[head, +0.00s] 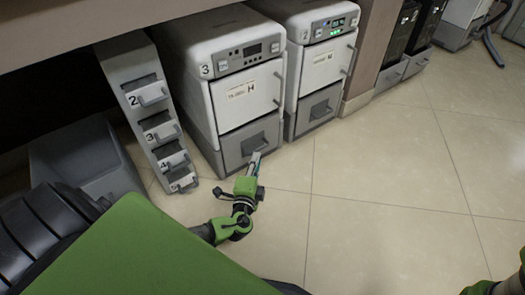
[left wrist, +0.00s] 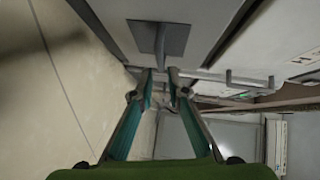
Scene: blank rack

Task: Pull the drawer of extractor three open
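Extractor three (head: 215,62) is a white and grey unit marked "3", with a small display and a white door. Its grey drawer (head: 233,146) is at the bottom, near the floor, and looks flush with the body. The drawer handle (head: 254,141) sits on a dark recessed plate. My left gripper (head: 255,162) is at the drawer front. In the left wrist view the left gripper's (left wrist: 159,75) fingers are apart, and the handle (left wrist: 160,42) reaches down to between the tips. I cannot tell whether they touch it.
A similar extractor (head: 320,62) with a lit green display stands to the right. A narrow grey rack (head: 131,60) with numbered drawers stands to the left. The tiled floor (head: 390,190) in front and to the right is clear.

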